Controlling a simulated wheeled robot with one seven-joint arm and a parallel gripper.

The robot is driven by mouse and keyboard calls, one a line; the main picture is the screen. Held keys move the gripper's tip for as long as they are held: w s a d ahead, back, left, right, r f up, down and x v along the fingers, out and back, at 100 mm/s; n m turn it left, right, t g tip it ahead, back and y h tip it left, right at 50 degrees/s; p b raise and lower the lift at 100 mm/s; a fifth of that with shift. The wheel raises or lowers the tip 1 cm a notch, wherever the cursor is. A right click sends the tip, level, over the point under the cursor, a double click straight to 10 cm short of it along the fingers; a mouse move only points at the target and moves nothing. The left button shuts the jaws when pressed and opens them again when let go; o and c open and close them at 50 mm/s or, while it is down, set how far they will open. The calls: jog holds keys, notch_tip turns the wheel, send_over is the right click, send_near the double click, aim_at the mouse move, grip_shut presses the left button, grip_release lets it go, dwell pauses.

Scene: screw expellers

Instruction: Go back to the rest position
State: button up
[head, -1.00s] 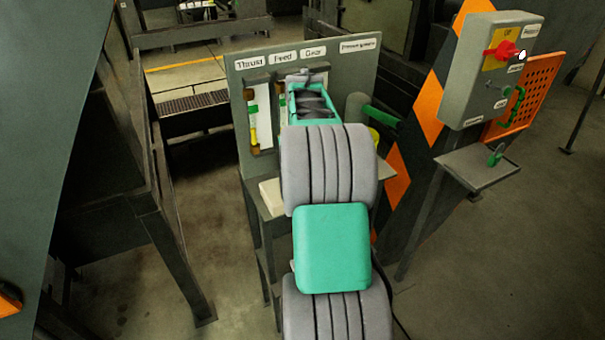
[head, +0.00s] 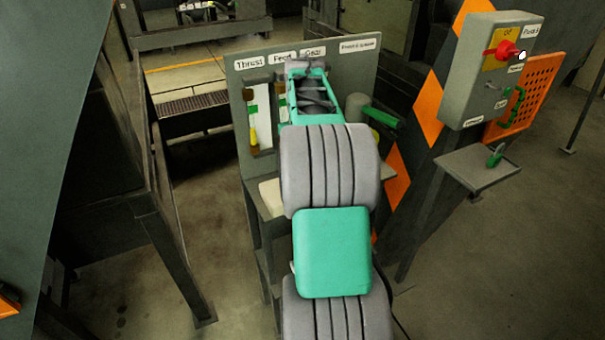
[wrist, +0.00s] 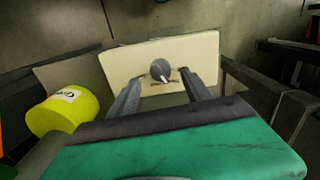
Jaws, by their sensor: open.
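My gripper (wrist: 161,82) is open in the wrist view, its two grey fingers apart above a pale cream plate (wrist: 205,52). A small grey round-headed piece (wrist: 160,69) shows between the fingertips and seems to lie on the plate; I see no finger touching it. In the head view my arm reaches over a bench with a grey labelled panel (head: 360,66), and hides the fingers. A cream surface (head: 270,197) shows on the bench, left of my arm.
A yellow labelled container (wrist: 62,112) is left of my gripper in the wrist view. A grey switch box (head: 490,70) with a red knob, an orange perforated plate (head: 535,95) and a small shelf (head: 477,169) stand to the right. Dark frames (head: 165,225) stand left.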

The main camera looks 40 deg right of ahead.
notch_tip(320, 180, up, 4)
jog(key=shift+r, duration=0.1)
dwell(0.4)
